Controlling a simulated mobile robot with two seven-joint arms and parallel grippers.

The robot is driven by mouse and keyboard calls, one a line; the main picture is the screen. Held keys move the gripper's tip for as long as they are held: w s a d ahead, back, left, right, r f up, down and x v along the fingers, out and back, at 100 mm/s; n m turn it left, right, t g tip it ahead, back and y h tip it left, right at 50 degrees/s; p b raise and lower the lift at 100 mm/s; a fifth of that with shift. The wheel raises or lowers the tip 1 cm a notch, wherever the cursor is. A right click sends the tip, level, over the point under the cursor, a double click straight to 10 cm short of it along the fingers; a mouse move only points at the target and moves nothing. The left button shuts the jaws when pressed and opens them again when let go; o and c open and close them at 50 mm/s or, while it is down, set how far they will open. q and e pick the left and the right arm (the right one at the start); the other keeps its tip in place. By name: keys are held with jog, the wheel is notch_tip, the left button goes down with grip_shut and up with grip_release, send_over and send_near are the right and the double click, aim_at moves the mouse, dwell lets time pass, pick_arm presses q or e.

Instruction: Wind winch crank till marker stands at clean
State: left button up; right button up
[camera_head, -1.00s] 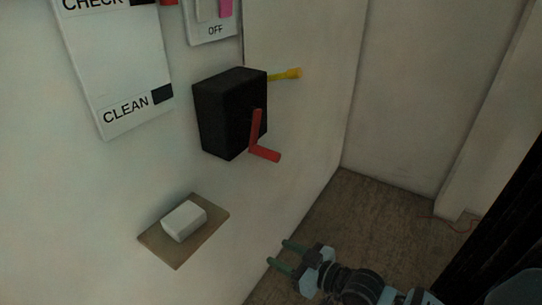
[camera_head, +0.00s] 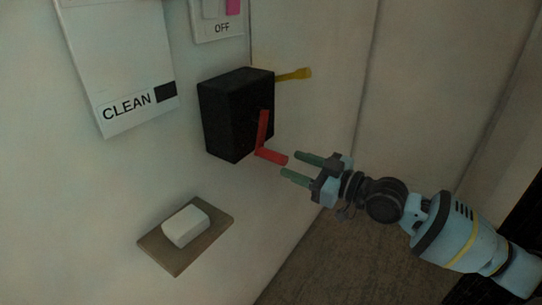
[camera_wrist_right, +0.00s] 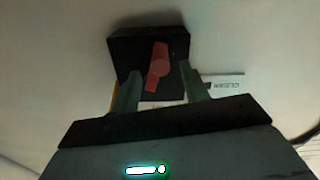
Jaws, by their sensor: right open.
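The winch is a black box (camera_head: 226,118) on the white wall, and it also shows in the right wrist view (camera_wrist_right: 124,44). Its red crank (camera_head: 263,130) has an arm hanging down and a handle (camera_head: 273,157) sticking out from the wall. My right gripper (camera_head: 289,166) is open, with its green fingertips close to the end of the handle. In the right wrist view the red crank (camera_wrist_right: 158,66) shows between and beyond the fingers. The white board (camera_head: 120,60) carries the CLEAN label (camera_head: 127,105) with a dark patch beside it. I cannot make out the marker. My left gripper is not in view.
A yellow lever (camera_head: 294,74) sticks out at the right of the box. A switch plate marked OFF (camera_head: 220,28) with a pink part is above. Room right of the winch is free.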

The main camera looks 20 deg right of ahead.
aim_at(271, 156)
jog(key=x, duration=0.7)
jog(key=shift+w+a+p, duration=0.2)
jog(key=shift+w+p, duration=0.05)
jog(key=shift+p, duration=0.05)
grip_shut()
